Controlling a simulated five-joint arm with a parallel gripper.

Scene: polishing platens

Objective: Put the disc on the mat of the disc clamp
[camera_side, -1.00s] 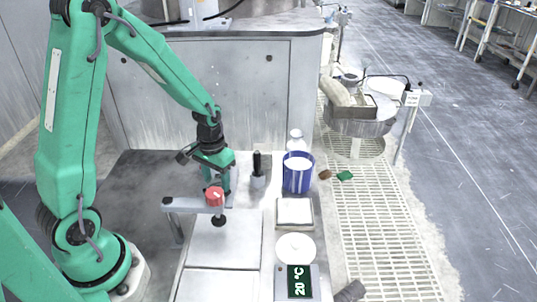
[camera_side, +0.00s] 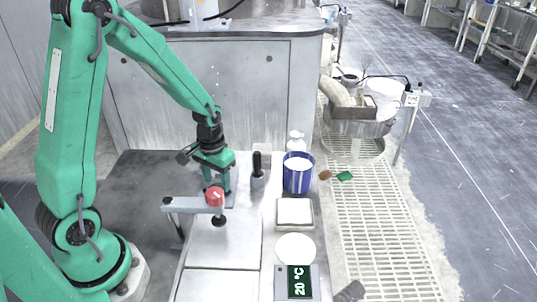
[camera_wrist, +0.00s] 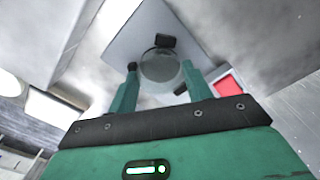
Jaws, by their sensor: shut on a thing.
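My gripper (camera_wrist: 160,78) is shut on a round grey disc (camera_wrist: 160,67), which sits between the two green fingertips in the wrist view. In the side view my gripper (camera_side: 214,186) points down just behind the disc clamp (camera_side: 185,203), a grey bar with a red knob (camera_side: 215,196) and a black foot below it. The knob also shows red at the right in the wrist view (camera_wrist: 226,84). The disc is hidden or too small to make out in the side view. I cannot make out the mat clearly, nor whether the disc touches it.
Right of the clamp stand a black-handled tool (camera_side: 258,170), a blue-and-white container (camera_side: 298,178), a white bottle (camera_side: 296,141), a square tray (camera_side: 295,226), a white round plate (camera_side: 295,249) and a 20 °C display (camera_side: 298,282).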

